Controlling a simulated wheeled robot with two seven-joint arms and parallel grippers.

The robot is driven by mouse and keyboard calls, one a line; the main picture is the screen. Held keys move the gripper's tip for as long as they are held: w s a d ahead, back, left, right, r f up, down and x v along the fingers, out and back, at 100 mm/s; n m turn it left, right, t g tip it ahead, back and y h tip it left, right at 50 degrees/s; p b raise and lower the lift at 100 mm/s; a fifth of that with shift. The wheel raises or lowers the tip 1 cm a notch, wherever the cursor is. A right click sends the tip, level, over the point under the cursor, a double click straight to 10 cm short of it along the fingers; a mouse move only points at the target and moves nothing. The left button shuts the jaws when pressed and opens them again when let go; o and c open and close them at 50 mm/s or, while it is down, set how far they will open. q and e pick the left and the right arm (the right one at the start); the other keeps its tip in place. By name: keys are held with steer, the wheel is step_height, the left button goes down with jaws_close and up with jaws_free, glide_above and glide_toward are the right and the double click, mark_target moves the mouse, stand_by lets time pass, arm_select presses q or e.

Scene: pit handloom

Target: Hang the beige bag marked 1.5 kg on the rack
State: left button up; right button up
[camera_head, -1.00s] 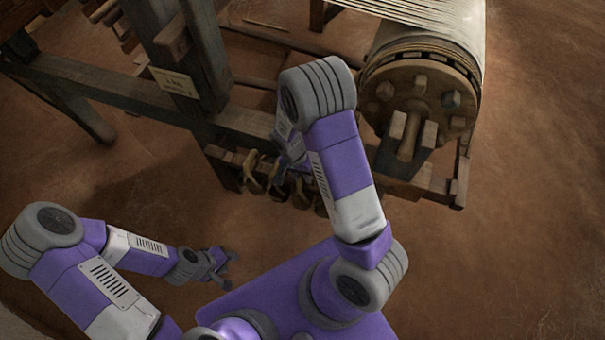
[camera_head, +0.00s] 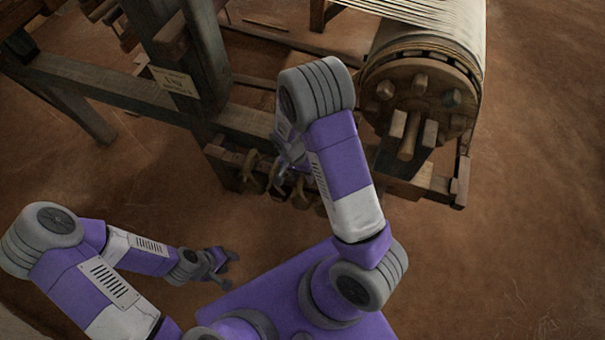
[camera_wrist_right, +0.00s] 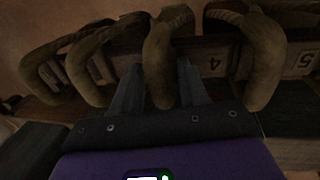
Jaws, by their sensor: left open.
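I cannot make out a beige bag or a 1.5 kg mark in either view. A wooden rack with several curved brown hooks (camera_head: 275,182) runs along the near side of the loom frame. In the right wrist view the hooks (camera_wrist_right: 262,62) hang close in front of me, with pale number plates 4 (camera_wrist_right: 214,63) and 5 (camera_wrist_right: 305,60) behind. My right gripper (camera_wrist_right: 160,85) has its fingers apart, with one hook between or just in front of them; contact is unclear. My left gripper (camera_head: 230,268) is open and empty, low at the left, away from the rack.
The loom's large roller (camera_head: 418,90) with pale threads stands right of my right arm. A wooden post with a small paper label (camera_head: 174,81) rises at the upper left. Bare earth floor (camera_head: 520,240) lies open at the right.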

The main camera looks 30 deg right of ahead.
steer(key=shift+o, duration=1.1)
step_height(320, 180, up, 8)
steer(key=p, duration=0.2)
steer(key=shift+w+a+f+p, duration=0.25)
steer(key=shift+w+a+p, duration=0.15)
steer(key=shift+w+a, duration=0.05)
